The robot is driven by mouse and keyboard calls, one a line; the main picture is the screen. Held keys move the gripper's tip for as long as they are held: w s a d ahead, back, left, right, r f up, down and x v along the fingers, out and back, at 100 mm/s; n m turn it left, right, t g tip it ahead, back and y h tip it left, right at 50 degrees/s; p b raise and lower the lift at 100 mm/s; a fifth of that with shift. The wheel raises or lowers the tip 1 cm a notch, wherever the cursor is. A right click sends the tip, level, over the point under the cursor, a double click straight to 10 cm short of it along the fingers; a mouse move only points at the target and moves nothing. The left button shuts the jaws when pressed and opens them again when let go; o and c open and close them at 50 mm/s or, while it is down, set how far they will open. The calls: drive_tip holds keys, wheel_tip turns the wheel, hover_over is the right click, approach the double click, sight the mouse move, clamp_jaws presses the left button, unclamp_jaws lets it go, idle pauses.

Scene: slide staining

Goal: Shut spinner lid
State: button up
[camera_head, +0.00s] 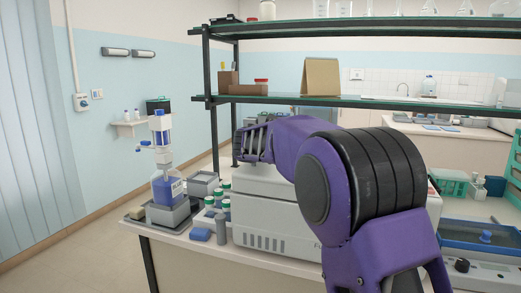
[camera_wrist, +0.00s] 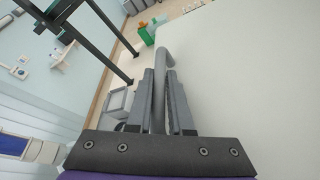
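The spinner (camera_head: 278,238) is a white box-shaped machine on the bench, with vents on its front. My purple arm hides much of its top and right side, so I cannot tell the lid's angle in the head view. My gripper (camera_head: 254,142) is above the spinner's back left part. In the wrist view, a grey bent bar (camera_wrist: 161,62), apparently a handle, lies between my gripper's two fingers (camera_wrist: 163,82). The fingers look closed against it on both sides. A broad pale surface (camera_wrist: 250,80), apparently the spinner's lid, fills the right of the wrist view.
A dark-framed shelf (camera_head: 375,102) spans behind my arm. A blue-lidded tray (camera_head: 480,237) is at right.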

drive_tip(key=shift+o, duration=0.6)
drive_tip(key=shift+f, duration=0.3)
drive_tip(key=shift+s+r, duration=0.15)
drive_tip(key=shift+s, duration=0.05)
drive_tip(key=v, duration=1.7)
drive_tip(key=shift+a, duration=0.15)
